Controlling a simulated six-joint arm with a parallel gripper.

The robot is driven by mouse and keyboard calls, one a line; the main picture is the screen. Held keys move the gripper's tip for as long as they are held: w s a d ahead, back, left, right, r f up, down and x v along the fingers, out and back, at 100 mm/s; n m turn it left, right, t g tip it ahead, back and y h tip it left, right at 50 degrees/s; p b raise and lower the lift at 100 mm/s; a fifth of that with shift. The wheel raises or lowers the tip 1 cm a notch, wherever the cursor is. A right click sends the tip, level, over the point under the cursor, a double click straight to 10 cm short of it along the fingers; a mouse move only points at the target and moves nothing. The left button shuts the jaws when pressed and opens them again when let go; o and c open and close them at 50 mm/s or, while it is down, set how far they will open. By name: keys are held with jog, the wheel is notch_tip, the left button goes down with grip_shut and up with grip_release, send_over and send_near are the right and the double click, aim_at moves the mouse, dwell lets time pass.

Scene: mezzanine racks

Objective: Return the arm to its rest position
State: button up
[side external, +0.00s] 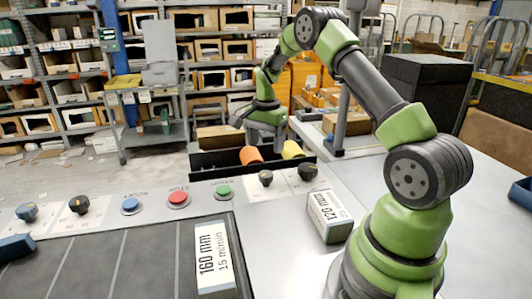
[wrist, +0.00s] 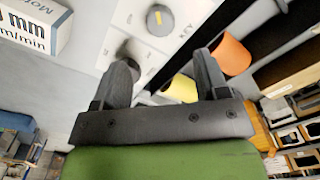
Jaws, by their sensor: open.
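My gripper (side external: 259,138) hangs from my bent arm above the back of the work table, near a black tray (side external: 205,171). In the wrist view my gripper (wrist: 162,66) has its two dark fingers spread with nothing between them. An orange cylinder (side external: 251,155) and a yellow cylinder (side external: 292,149) are in the tray, below and beside my gripper. In the wrist view the orange cylinder (wrist: 232,55) is right of the right finger, and the yellow cylinder (wrist: 181,88) shows partly behind that finger.
A control panel with knobs, a blue button (side external: 131,206), a red button (side external: 178,199) and a green button (side external: 224,192) crosses the table. A box marked 160 mm (side external: 214,260) and a box marked 120 mm (side external: 330,216) stand nearer. Racks (side external: 60,75) stand behind.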

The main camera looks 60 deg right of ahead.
jog(key=shift+r, duration=0.1)
jog(key=s+a+r+n+t, duration=0.35)
jog(key=a+r+n, duration=0.25)
jog(key=a+r, duration=0.75)
jog(key=s+a+r+n+t+y, duration=0.1)
jog(key=s+a+n, duration=0.3)
jog(key=s, duration=0.4)
jog(key=s+a+r+n+t+y, duration=0.1)
jog(key=s+a+r+n+t, duration=0.1)
jog(key=s+a+r+n, duration=0.2)
jog(key=s+a, duration=0.1)
jog(key=s, duration=0.2)
jog(key=shift+s+a+r+t, duration=0.2)
jog(key=shift+s+r+t, duration=0.15)
jog(key=shift+s, duration=0.05)
